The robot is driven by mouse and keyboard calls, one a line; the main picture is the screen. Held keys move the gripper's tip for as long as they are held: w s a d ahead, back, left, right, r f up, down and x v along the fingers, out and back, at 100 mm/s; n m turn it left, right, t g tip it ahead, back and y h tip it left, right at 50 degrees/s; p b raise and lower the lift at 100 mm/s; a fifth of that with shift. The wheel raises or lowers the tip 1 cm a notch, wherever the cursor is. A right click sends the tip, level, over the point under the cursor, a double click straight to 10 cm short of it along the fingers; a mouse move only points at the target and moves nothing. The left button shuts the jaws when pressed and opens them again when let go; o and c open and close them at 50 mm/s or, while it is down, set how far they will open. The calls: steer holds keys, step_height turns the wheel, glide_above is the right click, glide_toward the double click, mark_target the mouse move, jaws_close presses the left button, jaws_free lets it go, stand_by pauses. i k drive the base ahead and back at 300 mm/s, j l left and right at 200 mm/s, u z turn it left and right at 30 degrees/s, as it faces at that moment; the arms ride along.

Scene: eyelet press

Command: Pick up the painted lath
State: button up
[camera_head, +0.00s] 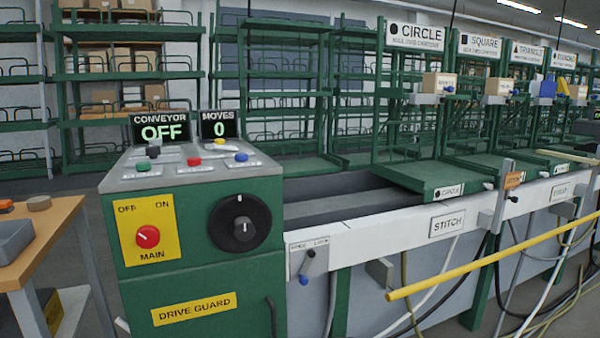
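A long yellow bar (490,256), which looks like the painted lath, slants across the lower right in front of the conveyor. Its near left end is free, below the STITCH label, and it rises toward the right edge of the picture, where its other end is cut off. What holds it up does not show. A shorter pale stick (566,156) lies farther back at the right, by the conveyor top; I cannot tell if it is painted. My gripper is not in view.
A green control cabinet (205,240) stands left of centre; its displays read conveyor OFF and moves 0. A wooden table (62,216) is at far left. The conveyor's white rail (375,233) runs behind the yellow bar. Cables (455,300) hang below it. Green racks (130,75) stand behind.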

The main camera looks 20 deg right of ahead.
mark_target(557, 155)
steer(key=z, duration=2.3)
steer(key=i+l+z, duration=0.25)
steer(key=i, duration=0.5)
steer(key=i+z, duration=0.25)
steer(key=i, duration=0.55)
steer(key=i+u, duration=0.2)
steer(key=i, duration=0.3)
steer(key=i+l+u, duration=0.15)
steer(key=i, duration=0.3)
steer(key=i+l+u, duration=0.2)
steer(key=i, duration=0.25)
